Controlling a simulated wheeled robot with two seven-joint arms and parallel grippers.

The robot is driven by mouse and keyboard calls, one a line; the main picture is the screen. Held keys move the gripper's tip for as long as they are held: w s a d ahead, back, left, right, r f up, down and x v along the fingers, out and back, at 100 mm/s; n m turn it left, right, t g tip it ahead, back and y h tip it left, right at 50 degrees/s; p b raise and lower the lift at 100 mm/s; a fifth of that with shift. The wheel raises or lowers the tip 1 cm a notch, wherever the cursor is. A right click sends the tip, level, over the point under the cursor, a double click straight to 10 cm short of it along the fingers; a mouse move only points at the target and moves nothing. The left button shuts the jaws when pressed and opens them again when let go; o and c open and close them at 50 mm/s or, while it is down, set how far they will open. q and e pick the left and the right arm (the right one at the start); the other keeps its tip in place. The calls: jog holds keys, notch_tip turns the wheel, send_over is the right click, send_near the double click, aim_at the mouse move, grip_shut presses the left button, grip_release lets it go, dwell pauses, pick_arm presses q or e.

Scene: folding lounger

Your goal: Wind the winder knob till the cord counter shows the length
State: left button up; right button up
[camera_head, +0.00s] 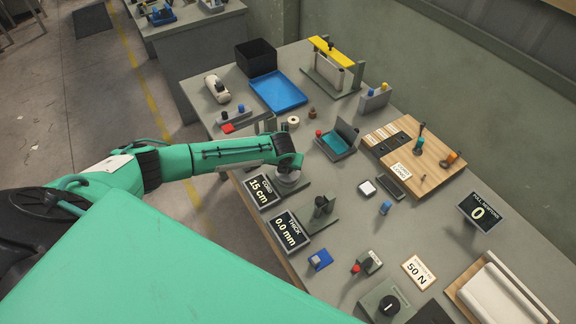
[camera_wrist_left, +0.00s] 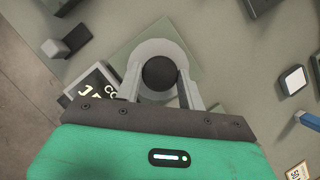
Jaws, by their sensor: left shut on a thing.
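My left gripper (camera_head: 289,176) reaches down over the cord winder beside the cord counter. In the left wrist view my gripper (camera_wrist_left: 160,78) has its two grey fingers around the dark round winder knob (camera_wrist_left: 159,73), shut on it. The head view shows the pale winder drum (camera_head: 291,186) under the gripper, with the knob itself mostly hidden. The cord counter (camera_head: 262,191) reads "15 cm" in the head view; it is partly covered by my gripper in the left wrist view (camera_wrist_left: 90,86). My right gripper is in neither view.
A "0.0 mm" thickness display (camera_head: 289,232) and a green gauge (camera_head: 320,213) stand close in front of the winder.

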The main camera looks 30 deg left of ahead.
pick_arm(q)
jog(key=m, duration=0.2)
jog(key=m+h+b, duration=0.1)
jog(key=shift+w+a+m+h+b, duration=0.1)
jog(key=shift+a+m+h+b, duration=0.1)
jog(key=shift+m+h+b, duration=0.15)
jog(key=shift+f+m+h+b, duration=0.1)
jog(key=shift+m+h+b, duration=0.15)
jog(key=shift+m+b, duration=1)
jog(key=shift+b, duration=0.1)
jog(key=m+h+b, duration=0.1)
jog(key=m+b, duration=0.2)
jog(key=b, duration=0.7)
jog(key=shift+a, duration=0.15)
jog(key=shift+m+g+h+b, duration=0.3)
jog(key=shift+b, duration=0.75)
jog(key=o, duration=0.9)
jog(key=shift+o, duration=0.2)
jog(key=shift+r, duration=0.2)
